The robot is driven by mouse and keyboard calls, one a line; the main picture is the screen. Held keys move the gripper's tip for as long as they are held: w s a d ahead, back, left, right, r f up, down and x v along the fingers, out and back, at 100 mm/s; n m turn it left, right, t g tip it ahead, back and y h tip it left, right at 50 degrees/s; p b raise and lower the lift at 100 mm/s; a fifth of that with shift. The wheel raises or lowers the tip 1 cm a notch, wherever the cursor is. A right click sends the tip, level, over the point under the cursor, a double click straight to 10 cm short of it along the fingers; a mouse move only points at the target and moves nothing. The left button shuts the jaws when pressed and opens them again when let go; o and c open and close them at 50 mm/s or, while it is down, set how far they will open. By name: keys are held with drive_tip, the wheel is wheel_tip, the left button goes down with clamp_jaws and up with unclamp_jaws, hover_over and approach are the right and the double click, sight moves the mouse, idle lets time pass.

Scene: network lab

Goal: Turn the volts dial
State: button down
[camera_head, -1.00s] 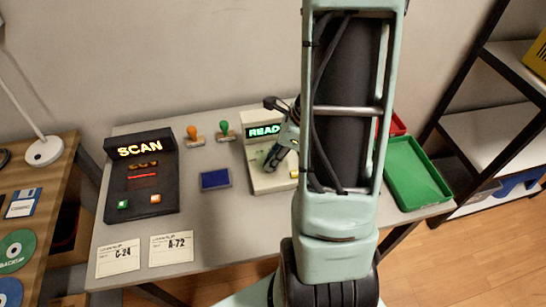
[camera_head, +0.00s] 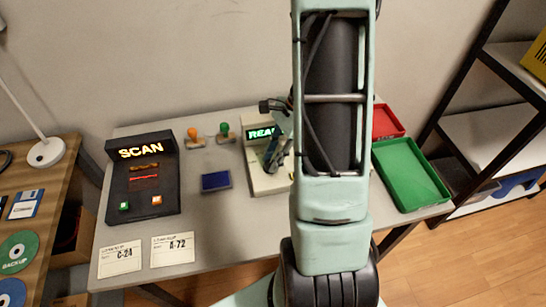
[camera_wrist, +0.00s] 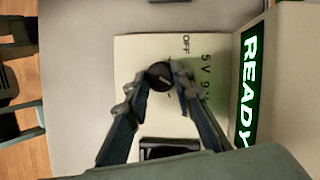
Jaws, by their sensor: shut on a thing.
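The volts dial (camera_wrist: 159,76) is a small dark round knob on a cream panel (camera_wrist: 127,52), seen in the wrist view. OFF and 5 V are printed beside it, with a 9 partly covered by a finger. A light mark shows on the knob; its exact setting is hard to tell. My gripper (camera_wrist: 162,82) is shut on the dial, one finger on each side. In the head view my gripper (camera_head: 274,158) is over the cream device (camera_head: 262,183), and the dial is hidden. The device's green display (camera_head: 261,133) reads READY in the wrist view (camera_wrist: 249,90).
A black SCAN console (camera_head: 143,185), a blue pad (camera_head: 216,181), and orange (camera_head: 193,135) and green (camera_head: 224,131) stamps stand left of the device. Green (camera_head: 411,174) and red (camera_head: 386,121) trays lie right of my arm. Two labels (camera_head: 120,258) (camera_head: 172,249) lie near the front edge.

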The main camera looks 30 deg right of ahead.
drive_tip(key=n, duration=0.2)
drive_tip(key=n+g, duration=0.1)
drive_tip(key=n, duration=0.1)
drive_tip(key=n+g, duration=0.1)
drive_tip(key=shift+w+n+p, duration=0.25)
drive_tip(key=shift+n+p, duration=0.05)
drive_tip(key=shift+n, duration=0.1)
drive_tip(key=shift+w+a+n+g+h, duration=0.1)
drive_tip(key=shift+n+g+h, duration=0.3)
drive_tip(key=shift+n, duration=0.7)
drive_tip(key=shift+a+n+g+h, duration=0.1)
drive_tip(key=shift+n+g+h, duration=0.25)
drive_tip(key=shift+n, duration=0.75)
drive_tip(key=c, duration=1.7)
unclamp_jaws()
drive_tip(key=shift+o, duration=0.2)
drive_tip(key=v, duration=1.2)
